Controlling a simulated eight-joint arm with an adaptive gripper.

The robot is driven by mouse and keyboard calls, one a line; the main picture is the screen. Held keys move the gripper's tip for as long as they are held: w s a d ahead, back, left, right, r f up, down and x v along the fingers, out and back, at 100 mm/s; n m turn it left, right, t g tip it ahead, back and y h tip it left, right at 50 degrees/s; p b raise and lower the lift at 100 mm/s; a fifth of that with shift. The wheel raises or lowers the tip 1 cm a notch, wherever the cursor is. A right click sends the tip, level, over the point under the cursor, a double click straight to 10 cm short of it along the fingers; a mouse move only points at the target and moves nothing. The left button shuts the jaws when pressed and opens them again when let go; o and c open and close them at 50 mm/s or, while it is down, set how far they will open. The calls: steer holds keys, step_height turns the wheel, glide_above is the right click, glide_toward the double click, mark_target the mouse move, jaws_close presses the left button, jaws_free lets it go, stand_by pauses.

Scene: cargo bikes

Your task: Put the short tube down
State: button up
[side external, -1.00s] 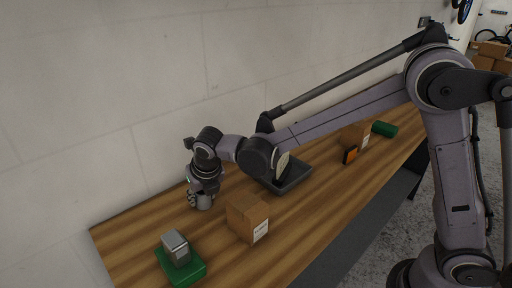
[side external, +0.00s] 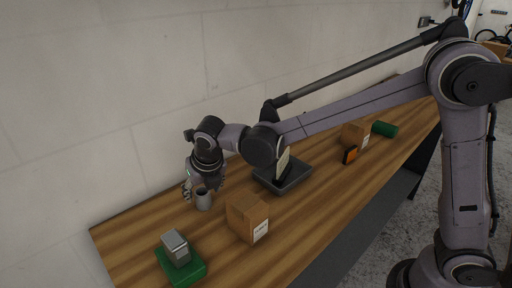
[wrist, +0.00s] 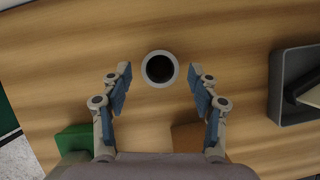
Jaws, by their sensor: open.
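The short tube (side external: 203,200) is a small grey cylinder standing upright on the wooden table near the wall. In the wrist view its round open top (wrist: 160,69) shows, with a dark inside. My gripper (side external: 204,188) is just above and beside the tube in the side view. In the wrist view my gripper (wrist: 159,84) has its two fingers spread on either side, with clear gaps between them and the tube. It is open and holds nothing.
A cardboard box (side external: 246,218) stands to the right of the tube. A grey metal block (side external: 175,247) sits on a green block (side external: 181,266) at the front left. A dark tray (side external: 289,180) holding flat items lies behind the box. A green cylinder (side external: 384,129) lies farther off.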

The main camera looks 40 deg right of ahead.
steer(key=d+v, duration=0.1)
steer(key=v, duration=0.7)
steer(key=s+d+f+m+t, duration=0.1)
steer(key=s+d+m, duration=0.7)
steer(key=m, duration=0.9)
steer(key=s+d+f+m+t+y, duration=0.1)
steer(key=s+d+f+m, duration=0.1)
steer(key=s+d+m, duration=0.7)
steer(key=d+m, duration=0.1)
steer(key=m, duration=0.6)
steer(key=shift+s+m, duration=0.2)
steer(key=shift+m, duration=0.2)
